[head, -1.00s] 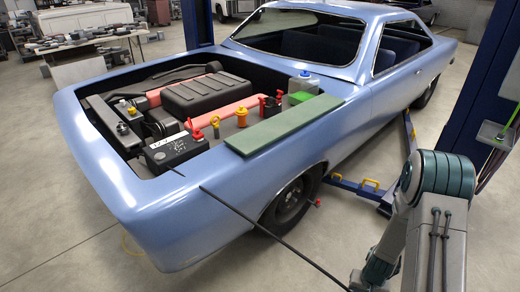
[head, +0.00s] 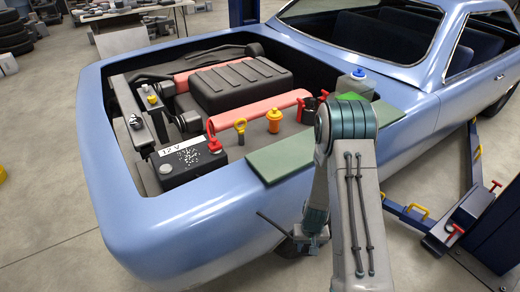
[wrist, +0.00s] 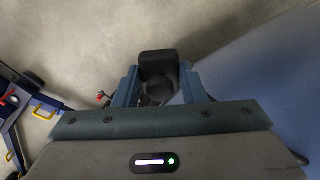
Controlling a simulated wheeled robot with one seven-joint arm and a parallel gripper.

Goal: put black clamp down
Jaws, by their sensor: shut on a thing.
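My gripper (head: 308,242) is low beside the car's front fender, in front of the dark wheel. In the wrist view its two blue fingers (wrist: 160,88) are closed on a black clamp (wrist: 158,66), with a squarish dark end standing out beyond them. In the head view a thin dark rod (head: 272,224) sticks out from the gripper to the upper left; whether it belongs to the clamp I cannot tell. My arm hides part of the gripper and the fender. Bare concrete floor (wrist: 85,35) lies beyond the clamp in the wrist view.
The blue car (head: 150,220) has an open engine bay with a black battery (head: 190,160). A green board (head: 285,155) lies on the fender edge. An orange-yellow flask (head: 273,122) and a blue-capped jug (head: 352,82) stand nearby. A blue lift arm (head: 405,213) is at right.

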